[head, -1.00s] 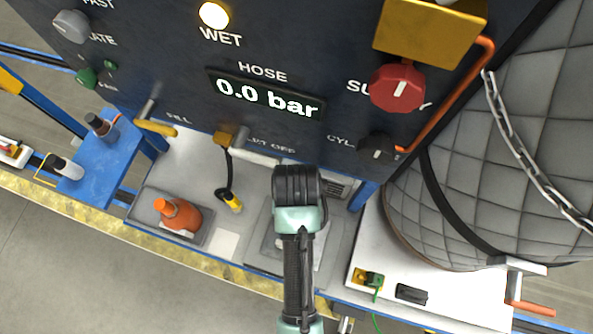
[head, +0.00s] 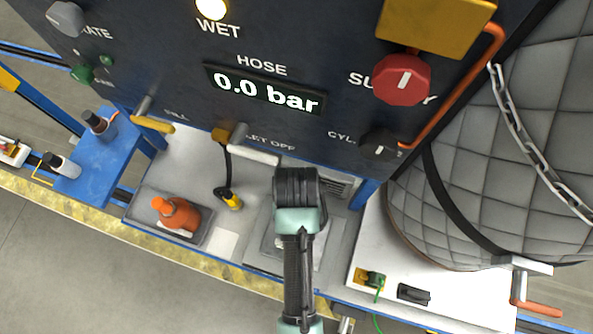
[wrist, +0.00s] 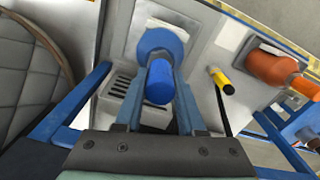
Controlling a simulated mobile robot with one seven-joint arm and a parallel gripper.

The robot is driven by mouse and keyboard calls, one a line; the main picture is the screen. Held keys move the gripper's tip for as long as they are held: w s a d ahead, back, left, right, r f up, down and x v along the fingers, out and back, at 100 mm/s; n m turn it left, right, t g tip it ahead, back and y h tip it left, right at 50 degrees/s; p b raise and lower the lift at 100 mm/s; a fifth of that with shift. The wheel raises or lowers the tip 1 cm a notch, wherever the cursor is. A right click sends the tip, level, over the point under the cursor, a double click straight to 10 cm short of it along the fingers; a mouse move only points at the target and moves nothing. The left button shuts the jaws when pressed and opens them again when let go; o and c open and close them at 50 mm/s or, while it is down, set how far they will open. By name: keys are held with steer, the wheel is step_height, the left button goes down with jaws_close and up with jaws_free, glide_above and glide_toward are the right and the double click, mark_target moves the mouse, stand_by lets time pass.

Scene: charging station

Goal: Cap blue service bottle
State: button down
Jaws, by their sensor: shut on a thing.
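The blue service bottle (wrist: 162,42) stands on the bench tray, its shoulder showing beyond my fingers in the wrist view. A blue cylindrical cap (wrist: 158,84) sits between the fingers of my gripper (wrist: 160,72), which is shut on it. The cap lines up with the bottle's neck; I cannot tell whether it is seated or just above. In the head view my gripper (head: 297,188) points down over the tray and hides the bottle and cap.
An orange bottle (head: 177,215) stands in a grey tray to the left. A yellow-and-black probe (head: 230,199) hangs on a cable between them. The dark panel with display (head: 264,88) and handles rises behind. A quilted tank (head: 450,190) stands at right.

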steer(key=shift+f+b, duration=0.45)
steer(key=shift+f, duration=0.45)
steer(key=shift+c, duration=2.2)
jaws_free()
steer(key=shift+r, duration=0.1)
